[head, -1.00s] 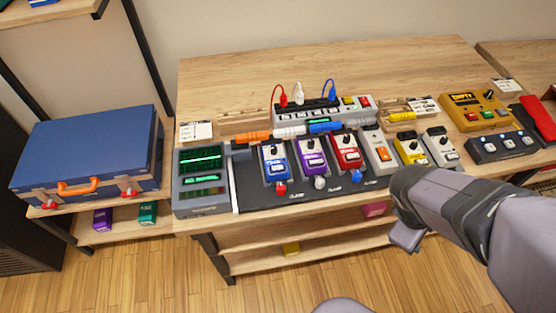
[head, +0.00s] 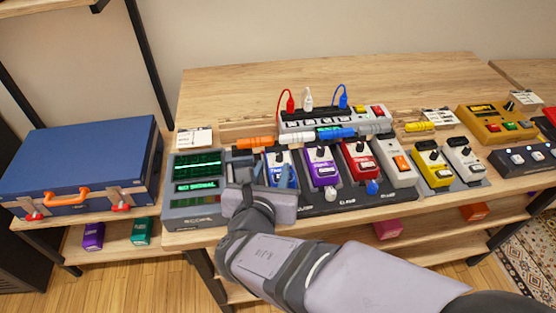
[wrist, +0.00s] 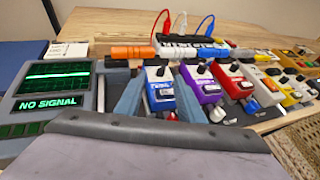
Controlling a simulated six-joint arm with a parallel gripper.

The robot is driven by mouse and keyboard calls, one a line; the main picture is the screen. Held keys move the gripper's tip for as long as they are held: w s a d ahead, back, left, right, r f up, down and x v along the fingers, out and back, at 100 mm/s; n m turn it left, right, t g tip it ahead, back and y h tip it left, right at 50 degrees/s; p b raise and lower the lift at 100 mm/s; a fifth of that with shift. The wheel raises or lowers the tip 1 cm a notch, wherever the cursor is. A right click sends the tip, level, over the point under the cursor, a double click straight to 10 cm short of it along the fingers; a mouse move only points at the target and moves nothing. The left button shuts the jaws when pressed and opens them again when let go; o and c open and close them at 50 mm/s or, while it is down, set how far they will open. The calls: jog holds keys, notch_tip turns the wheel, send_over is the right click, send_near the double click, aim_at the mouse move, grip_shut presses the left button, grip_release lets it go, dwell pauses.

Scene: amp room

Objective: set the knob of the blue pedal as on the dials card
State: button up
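The blue pedal (head: 279,172) stands at the left end of the pedal row, with a black knob (wrist: 160,71) on its upper face. My gripper (head: 266,167) is at this pedal and partly hides it in the head view. In the wrist view its two grey-blue fingers (wrist: 160,90) are apart, one on each side of the blue pedal, with nothing clamped between them. Whether a finger touches the pedal is unclear. A white card (head: 194,138) stands behind the screen unit; its print is too small to read, so I cannot tell if it is the dials card.
A screen unit (wrist: 50,88) reading "NO SIGNAL" stands just left of my gripper. The purple pedal (head: 321,170) and red pedal (head: 361,163) stand close on the right. Orange, white and blue cable plugs lie behind the pedals. The table's back (head: 350,75) is clear.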

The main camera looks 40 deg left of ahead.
aim_at(279, 155)
jog(key=shift+x, duration=3.65)
jog(key=shift+d, duration=0.1)
grip_shut()
